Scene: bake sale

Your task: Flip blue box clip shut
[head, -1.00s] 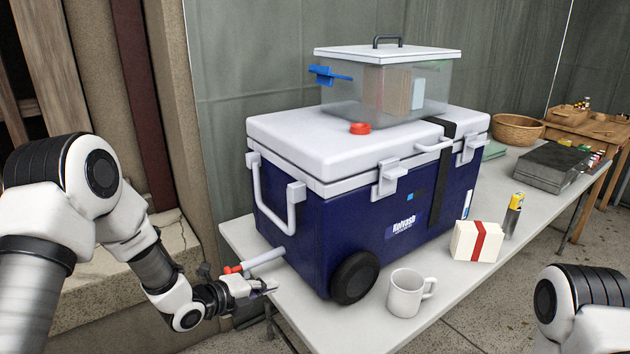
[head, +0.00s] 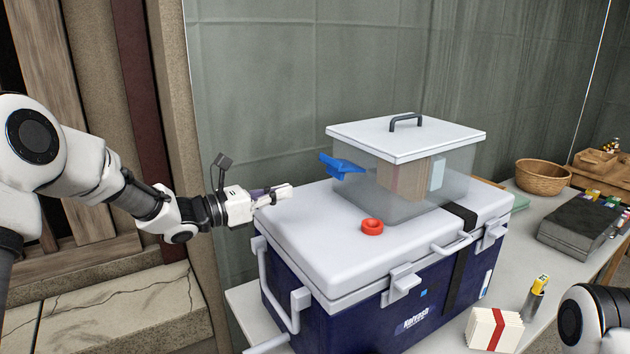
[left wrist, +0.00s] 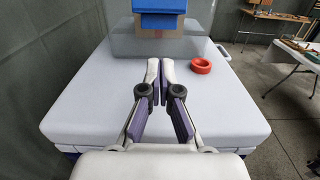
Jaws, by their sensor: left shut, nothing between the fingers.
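The clear box (head: 405,180) with a white lid (head: 405,138) stands on the cooler's lid. Its blue clip (head: 342,167) sticks out from the box's left side, tilted away from the wall. In the left wrist view the blue clip (left wrist: 160,18) is at the top edge, partly cut off. My left gripper (head: 288,190) is shut and empty at the left edge of the cooler's lid, apart from the clip and pointing towards the box. Its fingers (left wrist: 160,70) show below the clip in the left wrist view. My right gripper is out of view; only part of my right arm shows.
The blue cooler (head: 350,315) with a white lid (head: 315,235) fills the middle. A red ring (head: 372,227) lies on the lid in front of the box. A wall (head: 260,90) is behind. A basket (head: 543,177) and a red-banded packet (head: 494,330) are at right.

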